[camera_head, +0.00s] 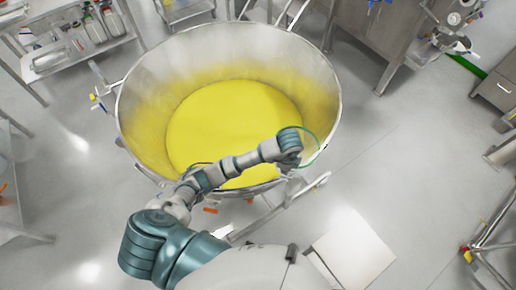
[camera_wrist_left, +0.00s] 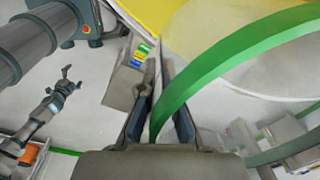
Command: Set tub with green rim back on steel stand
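The tub with green rim (camera_head: 319,149) is clear-walled and shows as a thin green ring over the right front edge of the big bowl. Its thick green rim (camera_wrist_left: 215,62) crosses the left wrist view. My left gripper (camera_head: 291,162) is at the tub's near-left side; in the wrist view its fingers (camera_wrist_left: 160,115) are shut on the rim. Whether the tub holds anything is unclear. A pale square top (camera_head: 352,250) at the lower right may be the steel stand; I cannot be sure. In the wrist view, a gripper (camera_wrist_left: 70,80), apparently my right one, has its fingers spread and empty.
A large steel bowl (camera_head: 135,85) with yellow powder (camera_head: 235,115) fills the middle, beneath my left arm. A steel frame bar (camera_head: 300,195) juts from its front right. Shelving (camera_head: 70,45) stands at upper left, a steel cabinet (camera_head: 375,35) at upper right.

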